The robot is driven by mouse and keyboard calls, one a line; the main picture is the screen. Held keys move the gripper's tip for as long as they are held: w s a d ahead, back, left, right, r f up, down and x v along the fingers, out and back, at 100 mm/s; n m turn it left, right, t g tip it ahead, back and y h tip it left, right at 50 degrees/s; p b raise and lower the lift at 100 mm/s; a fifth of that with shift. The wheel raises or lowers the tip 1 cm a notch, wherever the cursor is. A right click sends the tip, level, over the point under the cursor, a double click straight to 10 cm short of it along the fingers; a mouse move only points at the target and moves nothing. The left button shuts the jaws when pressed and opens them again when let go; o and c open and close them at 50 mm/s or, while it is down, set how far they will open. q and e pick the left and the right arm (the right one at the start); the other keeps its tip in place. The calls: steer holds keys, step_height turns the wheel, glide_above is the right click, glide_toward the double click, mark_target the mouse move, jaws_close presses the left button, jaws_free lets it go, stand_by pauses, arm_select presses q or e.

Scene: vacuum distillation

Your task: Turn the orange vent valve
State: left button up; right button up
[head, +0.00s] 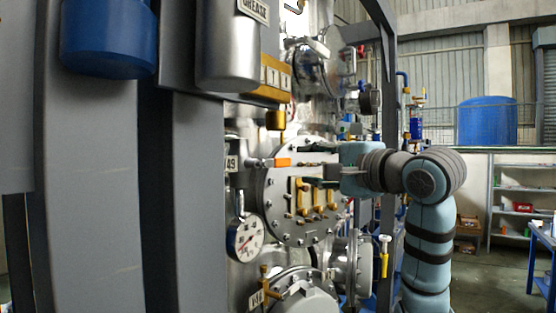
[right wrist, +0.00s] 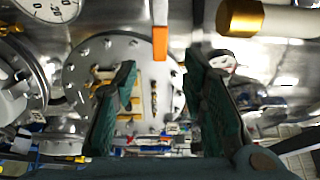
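The orange vent valve (head: 282,162) is a short orange lever on a silver stem, at the left edge of a round bolted flange in the head view. In the right wrist view the orange lever (right wrist: 159,43) hangs from the top, lined up with the gap between my fingertips. My right gripper (head: 313,165) reaches in from the right, its dark green fingers pointing at the lever. In the right wrist view the gripper (right wrist: 160,64) is open, with a wide gap and nothing held. Contact with the lever is not visible. My left gripper is not in view.
The bolted flange (head: 272,215) with brass fittings lies behind and below the fingers. A pressure gauge (head: 245,240) sits lower left, a brass fitting (head: 275,120) just above the lever. Grey columns (head: 95,200) fill the left. A blue tank (head: 487,120) stands far right.

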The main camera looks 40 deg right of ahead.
mark_target(284, 162)
steer(key=w+p, duration=0.1)
steer(key=w, duration=0.2)
steer(key=w+d+p, duration=0.1)
steer(key=w, duration=0.3)
steer(key=w+p, duration=0.1)
steer(key=w, duration=0.3)
steer(key=shift+d, duration=0.2)
steer(key=shift+w+f, duration=0.1)
steer(key=shift+w, duration=0.2)
steer(key=shift+s, duration=0.45)
steer(key=shift+c, duration=0.5)
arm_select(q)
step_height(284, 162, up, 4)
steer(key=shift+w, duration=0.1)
arm_select(e)
jaws_close()
